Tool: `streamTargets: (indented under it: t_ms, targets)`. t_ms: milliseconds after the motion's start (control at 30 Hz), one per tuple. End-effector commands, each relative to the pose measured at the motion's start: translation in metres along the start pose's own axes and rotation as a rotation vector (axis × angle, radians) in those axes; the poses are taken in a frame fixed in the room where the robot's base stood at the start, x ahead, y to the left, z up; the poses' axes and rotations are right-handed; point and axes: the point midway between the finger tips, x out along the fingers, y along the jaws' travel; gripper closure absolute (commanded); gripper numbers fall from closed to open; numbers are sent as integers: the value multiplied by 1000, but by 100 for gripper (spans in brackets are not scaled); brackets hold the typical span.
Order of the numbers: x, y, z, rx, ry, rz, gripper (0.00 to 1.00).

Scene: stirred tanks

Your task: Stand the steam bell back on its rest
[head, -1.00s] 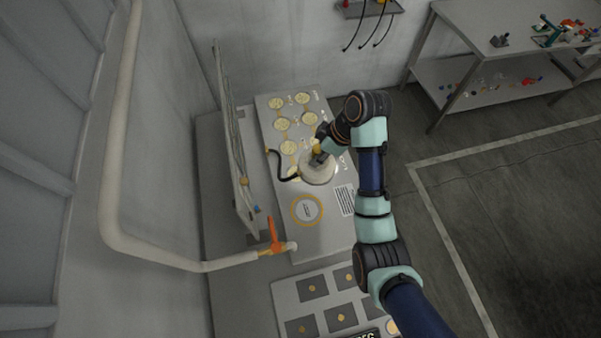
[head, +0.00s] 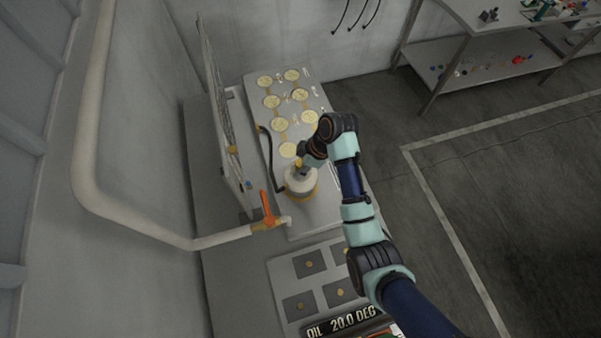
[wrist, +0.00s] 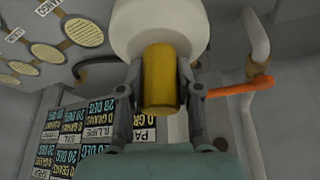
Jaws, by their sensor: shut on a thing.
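The steam bell (head: 299,181) is a pale dome with a yellow handle and a black hose. My gripper (head: 303,163) is shut on the handle from above. In the wrist view the yellow handle (wrist: 160,80) sits between my two fingers, with the pale dome (wrist: 160,25) beyond it. The rest (head: 313,194) is a yellow ring on the grey bench top, partly showing around the bell's lower edge. The bell is over the ring and looks roughly upright. I cannot tell whether it touches the ring.
Several yellow round plates (head: 288,150) run along the bench behind the bell. An orange valve lever (head: 268,210) on a pale pipe (head: 215,240) stands close by at left. An upright panel (head: 222,110) edges the bench. A panel of dark squares (head: 310,263) lies in front.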

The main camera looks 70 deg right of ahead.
Motion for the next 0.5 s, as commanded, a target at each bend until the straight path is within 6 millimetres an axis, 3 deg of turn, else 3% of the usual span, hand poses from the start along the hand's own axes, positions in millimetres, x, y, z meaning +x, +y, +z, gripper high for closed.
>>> streamTargets:
  t_ms: [233, 500]
  targets:
    - [12, 1, 5, 0, 1, 2, 100]
    - [48, 0, 20, 0, 1, 1, 100]
